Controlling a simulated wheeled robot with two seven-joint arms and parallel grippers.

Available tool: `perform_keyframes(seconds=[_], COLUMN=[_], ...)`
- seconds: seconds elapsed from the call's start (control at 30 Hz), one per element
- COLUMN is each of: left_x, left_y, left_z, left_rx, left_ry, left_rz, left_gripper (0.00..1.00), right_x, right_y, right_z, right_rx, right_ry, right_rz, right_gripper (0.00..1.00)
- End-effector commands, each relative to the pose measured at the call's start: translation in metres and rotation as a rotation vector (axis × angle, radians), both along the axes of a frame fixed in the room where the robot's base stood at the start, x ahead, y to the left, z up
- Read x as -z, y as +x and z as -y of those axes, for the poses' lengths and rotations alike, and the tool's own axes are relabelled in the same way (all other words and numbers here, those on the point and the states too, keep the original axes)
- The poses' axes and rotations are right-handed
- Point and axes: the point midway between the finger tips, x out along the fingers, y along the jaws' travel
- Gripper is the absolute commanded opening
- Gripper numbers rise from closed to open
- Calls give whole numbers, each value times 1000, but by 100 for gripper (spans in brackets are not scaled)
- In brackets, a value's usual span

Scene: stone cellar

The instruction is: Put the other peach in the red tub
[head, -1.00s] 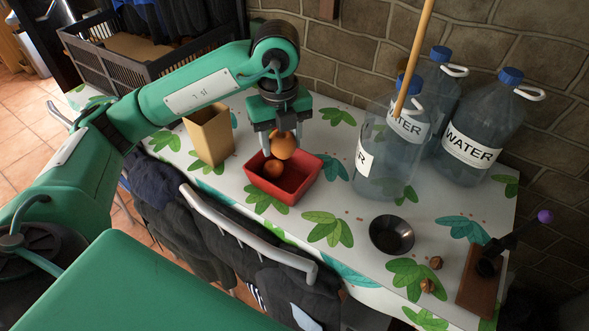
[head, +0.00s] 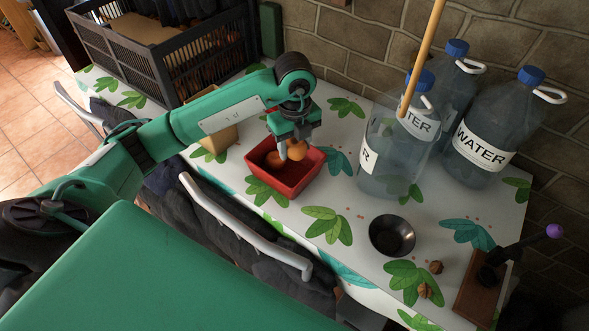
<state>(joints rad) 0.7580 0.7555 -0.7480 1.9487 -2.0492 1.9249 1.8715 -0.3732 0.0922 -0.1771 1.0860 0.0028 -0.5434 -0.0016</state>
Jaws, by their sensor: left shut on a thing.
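The red tub (head: 291,189) stands on the leaf-patterned table. One peach (head: 272,160) lies inside it, toward its left side. My left gripper (head: 290,150) points down over the tub and is shut on the other peach (head: 297,150). The held peach is at about the height of the tub's rim or just above; I cannot tell whether it touches the first peach. My right gripper is not in view.
A tan box (head: 218,139) stands left of the tub, partly behind my arm. Large water bottles (head: 392,150) stand at the right by the brick wall. A dark bowl (head: 392,236), walnuts (head: 424,290) and a wooden-based tool (head: 477,287) lie at the front right. A black crate (head: 170,75) is at the back left.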

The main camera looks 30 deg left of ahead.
Motion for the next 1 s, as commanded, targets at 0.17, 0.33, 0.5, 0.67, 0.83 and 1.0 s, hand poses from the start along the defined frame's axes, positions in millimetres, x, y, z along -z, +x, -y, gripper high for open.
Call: perform_keyframes(seconds=[0.17,0.33,0.5,0.67,0.83,1.0], left_x=[38,53,69,93,96,97], left_y=[-1,0,-1,-1,0,0], left_z=[0,0,0,1,0,0], left_rx=[0,0,1,0,1,1], left_ry=[0,-1,-1,-1,-1,-1], left_rz=[-2,2,-2,-2,2,2], left_gripper=[24,24,24,24,24,24], right_x=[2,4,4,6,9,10], right_y=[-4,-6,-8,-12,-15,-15], right_z=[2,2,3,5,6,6], right_rx=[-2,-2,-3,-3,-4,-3], right_ry=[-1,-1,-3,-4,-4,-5], right_rz=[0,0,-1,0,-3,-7], right_gripper=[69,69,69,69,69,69])
